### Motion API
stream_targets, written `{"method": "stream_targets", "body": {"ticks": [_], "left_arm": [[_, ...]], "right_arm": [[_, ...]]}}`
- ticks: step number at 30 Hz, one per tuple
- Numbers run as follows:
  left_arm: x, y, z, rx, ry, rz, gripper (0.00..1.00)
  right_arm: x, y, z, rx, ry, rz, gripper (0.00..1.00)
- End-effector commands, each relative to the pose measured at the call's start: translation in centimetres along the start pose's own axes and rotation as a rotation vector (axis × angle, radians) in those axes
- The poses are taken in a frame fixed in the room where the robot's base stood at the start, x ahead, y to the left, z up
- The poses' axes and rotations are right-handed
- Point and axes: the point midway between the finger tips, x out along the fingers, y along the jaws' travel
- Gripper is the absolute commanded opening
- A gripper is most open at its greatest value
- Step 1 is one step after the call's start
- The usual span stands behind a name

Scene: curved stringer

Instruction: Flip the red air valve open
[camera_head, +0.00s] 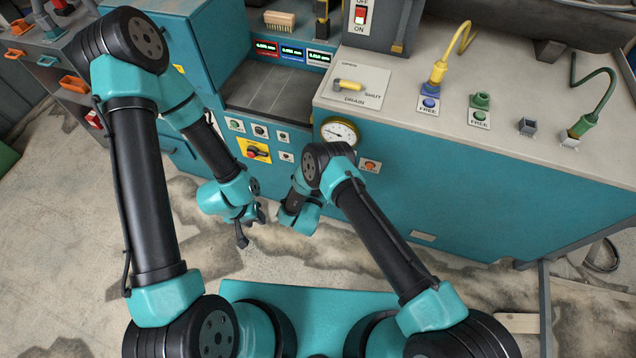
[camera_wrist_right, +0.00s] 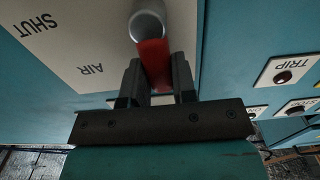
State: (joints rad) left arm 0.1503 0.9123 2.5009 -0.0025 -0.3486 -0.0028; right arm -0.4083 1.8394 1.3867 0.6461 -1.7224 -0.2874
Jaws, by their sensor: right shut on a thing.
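The red air valve handle (camera_wrist_right: 153,60) shows in the right wrist view, with a round grey metal end (camera_wrist_right: 147,24) at its top. In the head view my right wrist (camera_head: 298,215) is low in front of the teal cabinet, and the air valve is hidden there. My left gripper (camera_head: 251,226) hangs over the floor, left of the right wrist, with its fingers apart and empty.
The teal cabinet (camera_head: 450,195) has a yellow gauge (camera_head: 340,132) and several buttons on its front. A yellow drain lever (camera_head: 350,86) and plugged hoses are on its top. A yellow switch plate (camera_head: 254,150) is above my grippers. The floor (camera_head: 60,230) at left is clear.

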Motion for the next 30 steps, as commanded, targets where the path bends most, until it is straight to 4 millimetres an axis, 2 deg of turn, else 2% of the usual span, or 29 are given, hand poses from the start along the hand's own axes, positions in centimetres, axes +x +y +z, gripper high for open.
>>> {"method": "stream_targets", "body": {"ticks": [14, 15, 18, 22, 30], "left_arm": [[0.00, 0.01, 0.00, 0.000, 0.000, 0.000, 0.37], [0.00, 0.01, 0.00, 0.000, 0.000, 0.000, 0.37], [0.00, 0.01, 0.00, 0.000, 0.000, 0.000, 0.37], [0.00, 0.00, 0.00, 0.000, 0.000, 0.000, 0.37], [0.00, 0.00, 0.00, 0.000, 0.000, 0.000, 0.37]], "right_arm": [[0.05, 0.21, 0.06, -0.019, -0.002, 0.003, 0.00], [0.04, 0.21, 0.06, -0.019, -0.002, 0.003, 0.29], [0.05, 0.21, 0.05, -0.019, -0.001, 0.004, 0.39], [0.07, 0.21, 0.03, -0.018, -0.001, 0.004, 0.51], [-0.02, 0.21, 0.02, -0.017, -0.001, 0.004, 0.51]]}}
